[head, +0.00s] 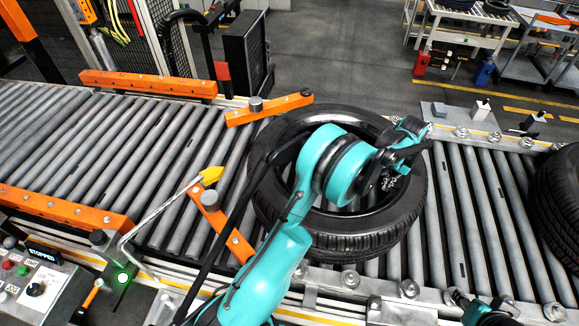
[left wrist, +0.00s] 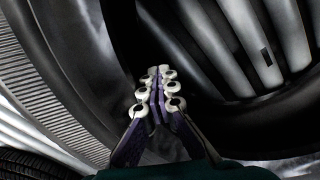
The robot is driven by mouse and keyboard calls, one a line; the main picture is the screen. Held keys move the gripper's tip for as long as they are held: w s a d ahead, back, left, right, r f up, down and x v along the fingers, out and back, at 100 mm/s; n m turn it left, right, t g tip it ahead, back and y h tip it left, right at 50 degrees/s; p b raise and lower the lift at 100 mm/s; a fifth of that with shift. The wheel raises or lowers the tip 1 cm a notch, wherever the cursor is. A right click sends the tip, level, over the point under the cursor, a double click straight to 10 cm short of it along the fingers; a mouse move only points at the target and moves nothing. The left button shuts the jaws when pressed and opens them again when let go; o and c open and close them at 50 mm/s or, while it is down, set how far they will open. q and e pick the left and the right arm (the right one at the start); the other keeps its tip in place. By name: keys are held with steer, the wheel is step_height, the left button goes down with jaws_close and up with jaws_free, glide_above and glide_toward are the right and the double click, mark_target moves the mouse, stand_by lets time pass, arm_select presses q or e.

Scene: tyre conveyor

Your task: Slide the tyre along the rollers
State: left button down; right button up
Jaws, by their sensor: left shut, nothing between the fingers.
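A black tyre (head: 375,232) lies flat on the roller conveyor (head: 480,210), just right of two angled orange guide bars. My left arm reaches over the tyre, and my left gripper (head: 389,182) is over its central opening, near the right inner edge. In the left wrist view the fingers of the left gripper (left wrist: 157,95) are shut together with nothing between them, and the tyre (left wrist: 65,60) curves close by them. Whether the fingertips touch the tyre is unclear. A small part of what looks like my right arm shows at the bottom right edge; its fingers cannot be made out.
A second tyre (head: 560,195) lies on the rollers at the right edge. Orange guide bars (head: 270,108) flank the belt to the left. A yellow-tipped rod (head: 210,176) rises by the control box (head: 35,285), which reads STOPPED. The rollers at left are empty.

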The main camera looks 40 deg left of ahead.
mark_target(406, 187)
stand_by(0.5)
arm_select(q)
steer(key=d, duration=0.1)
steer(key=w+d, duration=0.1)
steer(key=d, duration=0.1)
steer(key=shift+w+d, duration=0.6)
steer(key=shift+d, duration=0.15)
steer(key=shift+w+d, duration=0.35)
steer(key=shift+d, duration=0.4)
steer(key=shift+w+d, duration=0.4)
steer(key=shift+d, duration=0.35)
steer(key=shift+w+d, duration=0.35)
steer(key=shift+d, duration=0.4)
